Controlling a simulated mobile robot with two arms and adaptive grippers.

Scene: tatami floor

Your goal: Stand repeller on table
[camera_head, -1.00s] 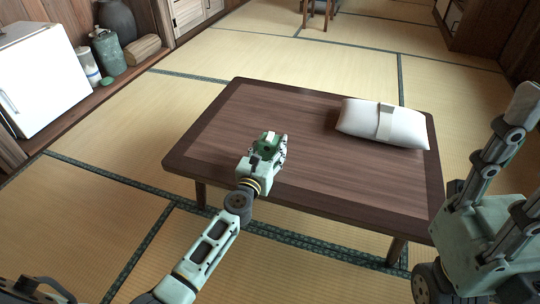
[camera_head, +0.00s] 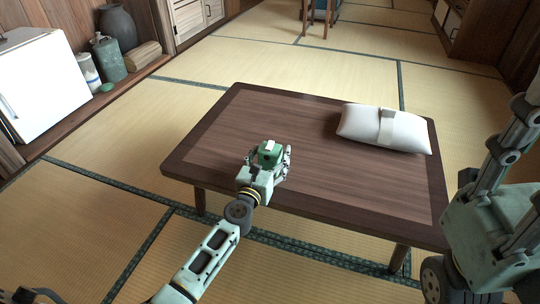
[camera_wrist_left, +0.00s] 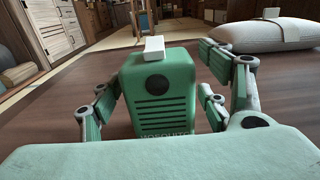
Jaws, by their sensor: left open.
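The repeller is a green box with a white piece on top, a dark round spot and slots on its face (camera_wrist_left: 165,95). It stands upright on the low dark wooden table (camera_head: 215,140), near the table's front edge, and also shows in the head view (camera_head: 267,157). My left gripper (camera_head: 272,162) is open, with its fingers on both sides of the repeller. In the left wrist view a gap shows beside the left finger; contact on the right is unclear. The repeller's base is hidden behind my gripper's palm. My right gripper is out of view.
A white cushion-like pack with a band (camera_head: 360,125) lies at the table's right rear. The tabletop left of and behind the repeller is clear. A white fridge-like box (camera_head: 40,85) and several jars stand on a ledge at the left.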

